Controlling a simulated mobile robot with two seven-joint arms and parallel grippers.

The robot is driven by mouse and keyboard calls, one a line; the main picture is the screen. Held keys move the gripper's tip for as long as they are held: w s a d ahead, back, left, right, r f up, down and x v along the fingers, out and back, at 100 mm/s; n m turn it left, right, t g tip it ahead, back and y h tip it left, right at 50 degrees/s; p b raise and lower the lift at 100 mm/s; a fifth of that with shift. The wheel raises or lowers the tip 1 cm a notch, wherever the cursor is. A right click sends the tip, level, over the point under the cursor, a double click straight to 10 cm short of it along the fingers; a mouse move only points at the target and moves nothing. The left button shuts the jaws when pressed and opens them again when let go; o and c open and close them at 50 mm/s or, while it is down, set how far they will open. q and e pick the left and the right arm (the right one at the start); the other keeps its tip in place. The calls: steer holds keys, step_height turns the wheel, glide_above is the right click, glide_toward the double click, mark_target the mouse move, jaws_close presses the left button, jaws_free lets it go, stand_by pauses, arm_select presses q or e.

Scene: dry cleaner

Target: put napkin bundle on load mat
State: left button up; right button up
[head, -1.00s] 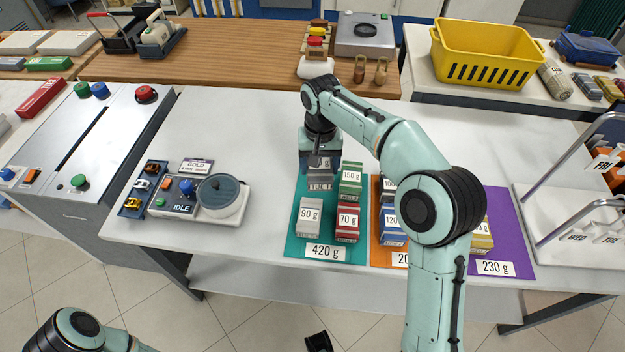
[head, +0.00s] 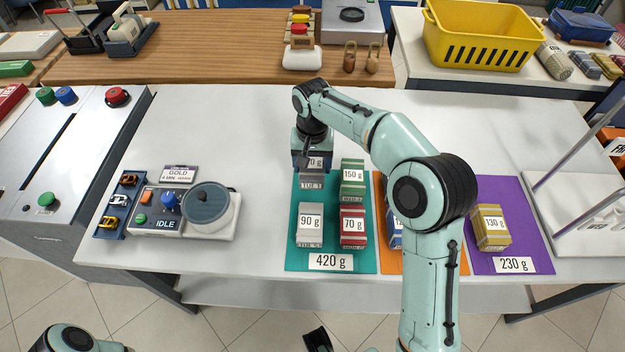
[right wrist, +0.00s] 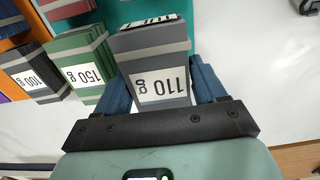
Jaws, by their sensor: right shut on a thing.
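My right gripper (head: 312,168) is shut on a grey napkin bundle marked 110 g (right wrist: 162,75), which sits between its blue fingers. The bundle is at the back left of the teal load mat (head: 297,262). Whether its underside touches the mat is hidden. On the same mat are a green 150 g bundle (head: 352,176), a red 70 g bundle (head: 352,225) and a grey 90 g bundle (head: 310,221). The mat's label reads 420 g (head: 331,262). A black part of mine at the bottom edge may be my left gripper; its jaws are not clear.
An orange mat (head: 385,262) is partly behind my right arm. A purple mat (head: 535,225) holds a tan 130 g bundle (head: 491,226). A scale-like device (head: 208,203) stands to the left. The white table behind the mats is clear.

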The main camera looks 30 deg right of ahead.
mark_target(312, 162)
steer(key=shift+f+b, duration=0.35)
steer(key=shift+f, duration=2.65)
steer(key=shift+f, duration=0.2)
steer(key=o, duration=1.1)
step_height(312, 162, up, 12)
steer(key=shift+r+p, duration=0.25)
steer(key=shift+p, duration=0.8)
steer(key=shift+f, duration=0.1)
